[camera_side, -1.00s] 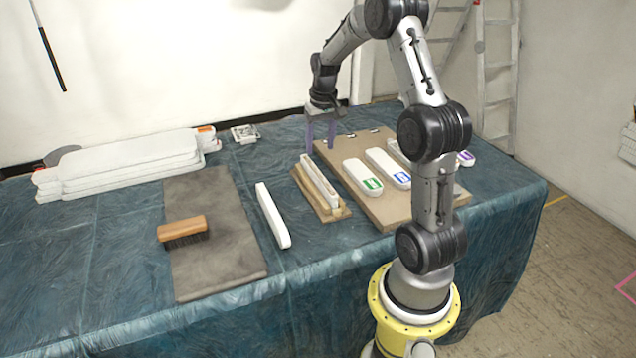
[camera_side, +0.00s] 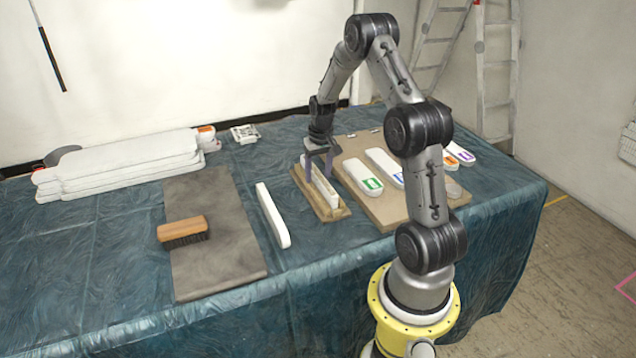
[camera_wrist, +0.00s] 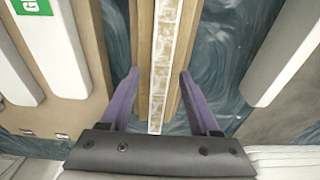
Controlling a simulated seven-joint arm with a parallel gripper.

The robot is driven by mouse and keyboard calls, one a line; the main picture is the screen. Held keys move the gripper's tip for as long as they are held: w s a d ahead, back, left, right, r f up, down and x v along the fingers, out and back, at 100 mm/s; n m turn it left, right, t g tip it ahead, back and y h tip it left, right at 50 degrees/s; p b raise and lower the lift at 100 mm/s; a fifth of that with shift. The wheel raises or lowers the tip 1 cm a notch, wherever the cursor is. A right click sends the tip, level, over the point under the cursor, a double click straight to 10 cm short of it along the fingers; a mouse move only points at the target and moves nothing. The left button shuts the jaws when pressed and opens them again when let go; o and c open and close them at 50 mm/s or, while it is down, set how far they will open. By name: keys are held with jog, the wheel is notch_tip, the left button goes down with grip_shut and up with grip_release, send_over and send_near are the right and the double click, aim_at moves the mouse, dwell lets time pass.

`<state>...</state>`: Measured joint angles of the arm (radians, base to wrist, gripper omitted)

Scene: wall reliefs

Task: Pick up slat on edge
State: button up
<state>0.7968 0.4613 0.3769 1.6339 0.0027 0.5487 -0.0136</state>
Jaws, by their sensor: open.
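A narrow pale slat (camera_side: 325,190) stands on edge in a wooden holder (camera_side: 338,213) near the middle of the table. In the wrist view the slat's (camera_wrist: 163,62) top edge runs lengthwise, with a mottled tan and white face. My gripper (camera_side: 320,170) is over the slat, pointing down, toward its far end. In the wrist view the two purple fingers of my gripper (camera_wrist: 160,98) are apart, one on each side of the slat. Gaps show between the fingers and the slat. Whether the fingertips reach below its top edge is hard to tell.
A brown board (camera_side: 378,213) with several labelled white slats lies right of the holder. Another white slat (camera_side: 272,215) lies left of it, beside a grey mat (camera_side: 215,270) with a wooden brush (camera_side: 183,230). Stacked white slats (camera_side: 120,165) are at the back left.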

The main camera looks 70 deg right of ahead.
jog(key=shift+c, duration=0.3)
grip_shut()
jog(key=shift+r, duration=0.2)
jog(key=shift+r, duration=0.5)
jog(key=s+a+r, duration=0.1)
jog(key=r, duration=0.1)
jog(key=s+a+r, duration=0.1)
jog(key=r, duration=0.1)
jog(key=s+a+r, duration=0.1)
jog(key=r, duration=0.2)
jog(key=shift+r, duration=0.1)
jog(key=s+a+r, duration=0.4)
jog(key=s+a, duration=0.2)
jog(key=a, duration=0.1)
jog(key=shift+s+r, duration=0.25)
jog(key=shift+s, duration=0.15)
